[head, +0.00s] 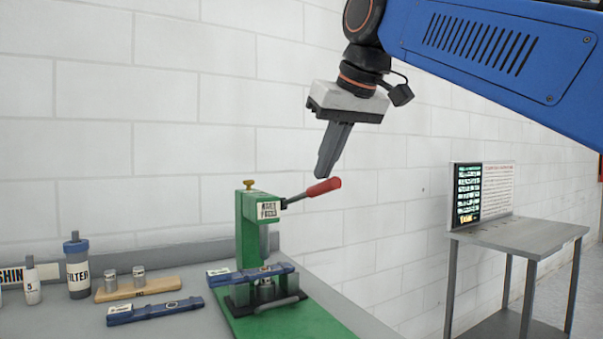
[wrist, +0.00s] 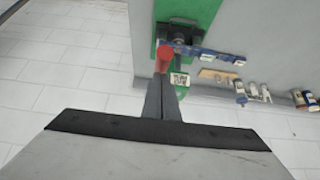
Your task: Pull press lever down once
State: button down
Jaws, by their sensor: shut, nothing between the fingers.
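The green press (head: 252,235) stands on the grey bench in the head view. Its lever (head: 322,187) has a red grip and sticks out to the right, tilted slightly up. My gripper (head: 323,174) is shut and empty, pointing down with its tips just above or beside the red grip. I cannot tell whether they touch. In the wrist view, the red grip (wrist: 165,54) shows just beyond the tips of my gripper (wrist: 162,78). A blue bar (head: 250,275) lies across the press's lower part, over a dark fixture.
A second blue bar (head: 155,311), a wooden block (head: 138,289) with metal cylinders and a filter bottle (head: 77,268) sit on the bench to the left. A white brick wall is behind. A side table (head: 520,236) with a display panel (head: 481,192) stands at the right.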

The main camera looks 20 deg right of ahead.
notch_tip(320, 180, up, 12)
jog(key=shift+r, duration=0.15)
dwell(1.4)
dwell(1.1)
